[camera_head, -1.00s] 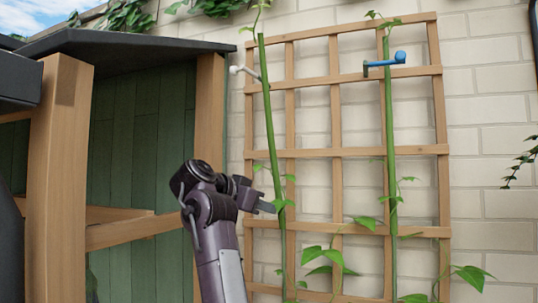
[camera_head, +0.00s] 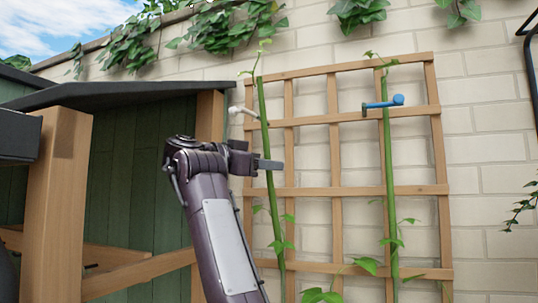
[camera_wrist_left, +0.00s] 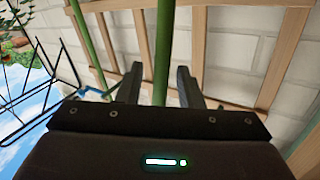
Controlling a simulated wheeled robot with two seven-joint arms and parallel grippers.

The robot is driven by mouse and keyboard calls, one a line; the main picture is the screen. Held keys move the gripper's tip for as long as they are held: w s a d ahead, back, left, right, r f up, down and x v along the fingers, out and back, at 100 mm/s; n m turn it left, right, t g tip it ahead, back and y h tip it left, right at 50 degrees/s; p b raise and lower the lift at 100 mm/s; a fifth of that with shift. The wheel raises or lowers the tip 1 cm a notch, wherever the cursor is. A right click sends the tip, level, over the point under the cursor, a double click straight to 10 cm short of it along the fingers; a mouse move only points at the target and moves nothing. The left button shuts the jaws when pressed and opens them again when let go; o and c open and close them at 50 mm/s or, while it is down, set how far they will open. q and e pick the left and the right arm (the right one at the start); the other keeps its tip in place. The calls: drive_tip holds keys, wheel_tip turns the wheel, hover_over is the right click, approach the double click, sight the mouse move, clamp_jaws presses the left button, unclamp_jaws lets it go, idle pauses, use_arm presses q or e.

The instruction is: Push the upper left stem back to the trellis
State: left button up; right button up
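The left green stem (camera_head: 265,130) runs up the left side of the wooden trellis (camera_head: 335,150), leaning slightly, its top reaching the top rail. My left gripper (camera_head: 270,165) is at this stem's upper part, between the top two clips' height and the middle rail. In the left wrist view the two fingers (camera_wrist_left: 159,85) are apart, with the stem (camera_wrist_left: 163,45) showing between them; contact cannot be told. A white clip (camera_head: 243,111) sits by the stem above the gripper. My right gripper is not in view.
A second stem (camera_head: 388,160) with a blue clip (camera_head: 383,104) stands on the trellis's right side. A green shed (camera_head: 135,180) with wooden posts is close on the left. A pale brick wall (camera_head: 480,120) backs the trellis. Ivy (camera_head: 235,30) hangs above.

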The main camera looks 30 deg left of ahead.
use_arm(q)
drive_tip(key=shift+w+d, duration=0.15)
drive_tip(key=shift+w, duration=0.2)
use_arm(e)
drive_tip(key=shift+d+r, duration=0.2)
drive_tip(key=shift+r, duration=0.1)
use_arm(q)
drive_tip(key=shift+f, duration=0.1)
drive_tip(key=shift+c, duration=0.4)
clamp_jaws()
